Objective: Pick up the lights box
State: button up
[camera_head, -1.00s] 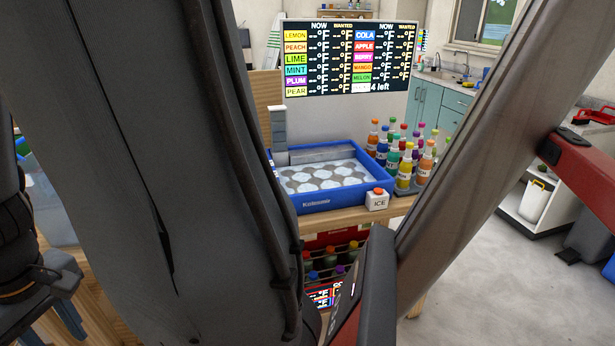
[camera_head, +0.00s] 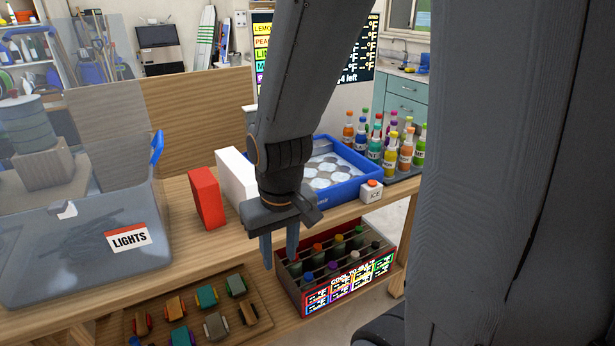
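The lights box (camera_head: 75,265) is a translucent grey bin with a "LIGHTS" label on its front, at the left of the wooden workbench. Dark tangled shapes show dimly inside it. A blue handle (camera_head: 157,150) stands up at its right end; its other end is cut off by the picture edge. My gripper (camera_head: 279,262) points down, well to the right of the box, in front of the blue ice tray. Its two fingers are apart with nothing visible between them, and it does not touch the box.
A red block (camera_head: 207,198) and a white block (camera_head: 237,180) stand between the box and my gripper. The blue ice tray (camera_head: 350,185), several bottles (camera_head: 390,150) and an ICE button (camera_head: 371,191) are right. A bottle crate (camera_head: 335,287) and toy cars (camera_head: 208,295) sit below.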

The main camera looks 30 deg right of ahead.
aim_at(238, 183)
jog(key=z, duration=0.95)
jog(key=i, duration=1)
